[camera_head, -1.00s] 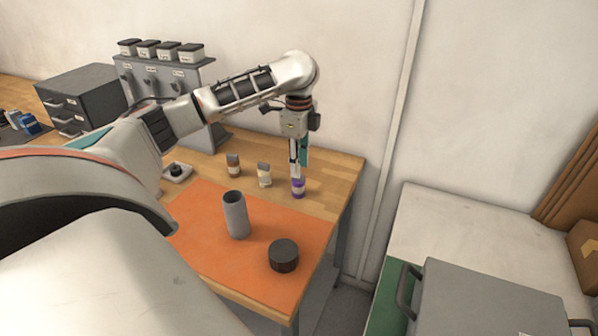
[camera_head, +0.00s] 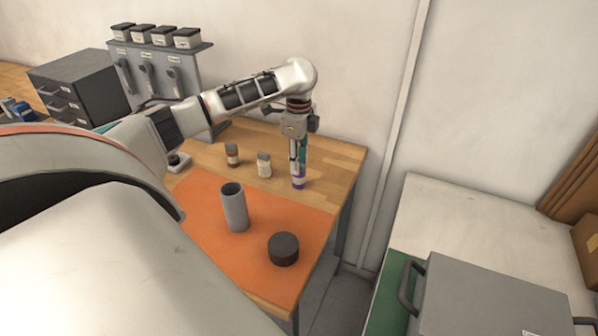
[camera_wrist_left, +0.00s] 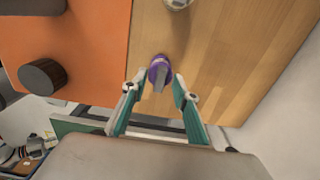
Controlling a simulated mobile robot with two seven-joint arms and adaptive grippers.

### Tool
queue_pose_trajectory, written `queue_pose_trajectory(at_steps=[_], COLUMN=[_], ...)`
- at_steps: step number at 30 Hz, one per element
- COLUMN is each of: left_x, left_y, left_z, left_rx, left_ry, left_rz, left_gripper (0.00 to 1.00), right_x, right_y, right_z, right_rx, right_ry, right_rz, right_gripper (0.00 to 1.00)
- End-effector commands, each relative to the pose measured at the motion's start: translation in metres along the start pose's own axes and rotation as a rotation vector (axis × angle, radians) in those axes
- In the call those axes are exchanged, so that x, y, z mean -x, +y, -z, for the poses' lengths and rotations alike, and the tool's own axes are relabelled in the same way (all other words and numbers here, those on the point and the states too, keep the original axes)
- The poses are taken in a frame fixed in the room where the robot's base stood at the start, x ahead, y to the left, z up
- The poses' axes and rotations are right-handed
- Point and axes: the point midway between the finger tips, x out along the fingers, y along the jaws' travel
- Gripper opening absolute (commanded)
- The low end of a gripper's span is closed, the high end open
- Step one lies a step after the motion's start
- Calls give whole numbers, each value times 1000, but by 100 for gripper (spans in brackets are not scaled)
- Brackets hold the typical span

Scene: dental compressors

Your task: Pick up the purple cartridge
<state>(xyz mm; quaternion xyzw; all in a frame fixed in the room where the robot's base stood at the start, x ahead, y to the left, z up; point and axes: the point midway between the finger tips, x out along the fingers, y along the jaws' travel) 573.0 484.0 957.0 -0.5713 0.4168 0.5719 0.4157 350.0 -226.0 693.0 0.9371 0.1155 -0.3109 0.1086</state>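The purple cartridge (camera_head: 298,182) stands on the wooden table, close to the orange mat's far right corner. In the left wrist view the purple cartridge (camera_wrist_left: 158,72) shows a purple ring and a grey top, just beyond and between the fingertips. My left gripper (camera_head: 297,165) points down right above it, and its fingers partly hide it in the head view. In the left wrist view the left gripper (camera_wrist_left: 156,88) has its fingers spread apart, with nothing clasped. My right gripper is not in view.
A brown-labelled cartridge (camera_head: 232,154) and a cream one (camera_head: 264,164) stand to the left. A grey tube (camera_head: 234,207) and a dark round cap (camera_head: 283,249) are on the orange mat (camera_head: 258,265). A grey dispenser rack (camera_head: 155,75) stands behind. The wall is close at the right.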

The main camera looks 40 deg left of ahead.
Motion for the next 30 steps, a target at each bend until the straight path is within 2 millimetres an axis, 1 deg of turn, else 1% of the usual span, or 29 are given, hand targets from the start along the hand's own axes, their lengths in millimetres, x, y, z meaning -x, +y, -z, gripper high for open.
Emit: queue_pose_trajectory(at_steps=[8,9,11,12,23,28,30], left_x=[-2,-2,-2,-2,-1,7,16], left_y=[0,0,0,0,0,-1,-1], left_z=[0,0,0,0,0,0,0], left_rx=[0,0,0,0,0,0,-2], left_ry=[0,0,0,0,0,1,0], left_rz=[2,2,2,2,2,3,5], left_gripper=[29,19,3,0,0,0,0], right_x=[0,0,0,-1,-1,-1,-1], right_y=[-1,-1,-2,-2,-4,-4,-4], right_z=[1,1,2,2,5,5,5], right_rx=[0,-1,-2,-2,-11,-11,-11], right_ry=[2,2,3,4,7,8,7], right_rz=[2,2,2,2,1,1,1], right_gripper=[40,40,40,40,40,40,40])
